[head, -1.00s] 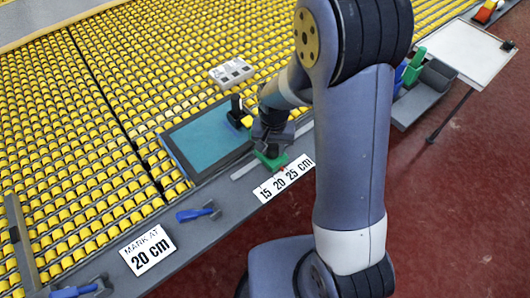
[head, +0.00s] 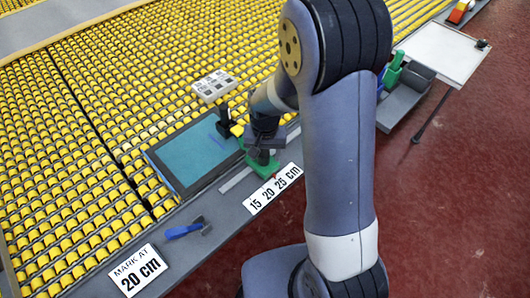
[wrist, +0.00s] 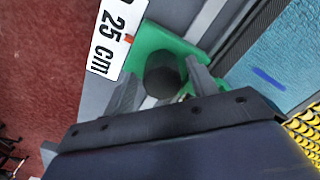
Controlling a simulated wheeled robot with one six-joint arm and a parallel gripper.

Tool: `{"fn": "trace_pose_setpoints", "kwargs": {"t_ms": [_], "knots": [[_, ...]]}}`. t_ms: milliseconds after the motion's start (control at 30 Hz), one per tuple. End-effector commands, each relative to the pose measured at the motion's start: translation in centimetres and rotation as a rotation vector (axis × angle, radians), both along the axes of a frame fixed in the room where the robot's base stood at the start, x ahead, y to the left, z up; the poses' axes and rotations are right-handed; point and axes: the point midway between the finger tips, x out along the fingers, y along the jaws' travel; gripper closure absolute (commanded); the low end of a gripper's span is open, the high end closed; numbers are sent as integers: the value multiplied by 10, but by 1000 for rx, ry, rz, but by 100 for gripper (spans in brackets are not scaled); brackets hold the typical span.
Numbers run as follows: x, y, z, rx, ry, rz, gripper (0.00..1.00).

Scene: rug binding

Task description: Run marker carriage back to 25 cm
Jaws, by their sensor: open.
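The green marker carriage (head: 262,168) sits on the bench edge beside a white scale label (head: 272,190) reading 15, 20, 25 cm. In the wrist view the carriage (wrist: 160,45) has a dark round knob (wrist: 161,75), and its red pointer (wrist: 129,38) is by the "25 cm" print (wrist: 110,35). My gripper (wrist: 163,88) is open, with one finger on each side of the knob. In the head view my gripper (head: 263,152) is over the carriage and partly hides it. Whether a finger touches the knob I cannot tell.
A teal panel (head: 190,155) in a dark frame, with a short blue line on it, lies behind the carriage. A sign (head: 138,270) reads "MARK AT 20 cm". A blue-handled tool (head: 185,230) lies on the bench. Yellow rollers fill the table beyond.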

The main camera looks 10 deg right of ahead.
Motion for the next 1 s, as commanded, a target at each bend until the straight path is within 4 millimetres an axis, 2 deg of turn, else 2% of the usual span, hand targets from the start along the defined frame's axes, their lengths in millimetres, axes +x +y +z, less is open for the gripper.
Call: {"fn": "trace_pose_setpoints", "kwargs": {"t_ms": [167,267,700,833,1000], "knots": [[0,0,2,0,0,0,45],[0,1,10,1,-2,0,45],[1,0,89,1,-4,-1,45],[1,-1,102,1,-2,-1,45],[0,-1,108,0,0,-1,45]]}}
